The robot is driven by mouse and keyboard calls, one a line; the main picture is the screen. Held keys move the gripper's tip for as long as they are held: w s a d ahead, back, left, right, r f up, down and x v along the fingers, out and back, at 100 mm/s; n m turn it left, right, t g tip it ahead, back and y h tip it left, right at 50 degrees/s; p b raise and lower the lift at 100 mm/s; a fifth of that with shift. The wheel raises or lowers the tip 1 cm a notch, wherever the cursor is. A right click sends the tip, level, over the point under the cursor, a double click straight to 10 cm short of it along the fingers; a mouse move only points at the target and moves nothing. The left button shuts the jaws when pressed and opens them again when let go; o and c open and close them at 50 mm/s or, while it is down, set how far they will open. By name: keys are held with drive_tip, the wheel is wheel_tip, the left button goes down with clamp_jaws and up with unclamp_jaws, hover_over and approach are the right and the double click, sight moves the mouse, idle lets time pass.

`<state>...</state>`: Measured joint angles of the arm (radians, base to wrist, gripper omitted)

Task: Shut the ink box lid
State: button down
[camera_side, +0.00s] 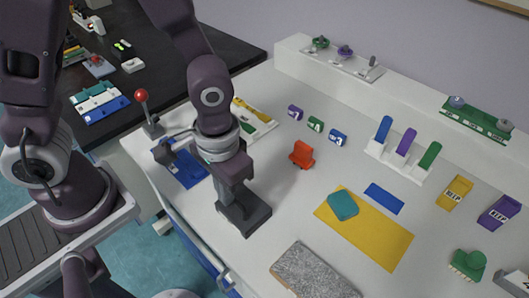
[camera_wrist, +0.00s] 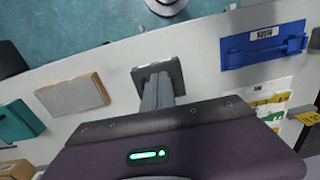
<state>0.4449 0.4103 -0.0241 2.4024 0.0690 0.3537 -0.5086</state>
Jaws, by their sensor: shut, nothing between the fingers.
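No box that I can surely name as the ink box shows in these frames. My gripper (camera_side: 238,208) points down over the near middle of the white table, its grey fingers together with nothing between them. A dark grey square block (camera_side: 258,219) is at the fingertips in the side view. In the wrist view the fingers (camera_wrist: 156,90) reach over the same dark block (camera_wrist: 175,70). I cannot tell whether they touch it, or whether it has a lid. A blue labelled tray-like piece (camera_wrist: 238,58) lies to the right in the wrist view; it also shows in the side view (camera_side: 188,174).
A speckled grey slab (camera_side: 315,272) lies near the front. A teal block (camera_side: 342,205) is on a yellow mat (camera_side: 375,235). A red piece (camera_side: 301,154) stands behind my gripper. A red-knobbed lever (camera_side: 142,97) is at the left edge. White table is bare between these.

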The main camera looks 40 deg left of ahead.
drive_tip(key=shift+r, duration=0.1)
idle(0.5)
drive_tip(key=shift+w+r, duration=0.15)
drive_tip(key=shift+r, duration=0.15)
drive_tip(key=r, duration=0.3)
drive_tip(key=shift+w+d+r, duration=0.1)
drive_tip(key=shift+w+r, duration=0.05)
drive_tip(key=shift+w, duration=0.2)
drive_tip(key=s+r, duration=0.6)
drive_tip(key=r, duration=0.2)
drive_tip(key=s+a+r+t, duration=0.1)
drive_tip(key=a+r+t, duration=0.4)
drive_tip(key=a+r, duration=0.3)
drive_tip(key=a, duration=0.2)
drive_tip(key=shift+a+t, duration=0.4)
drive_tip(key=shift+s, duration=0.1)
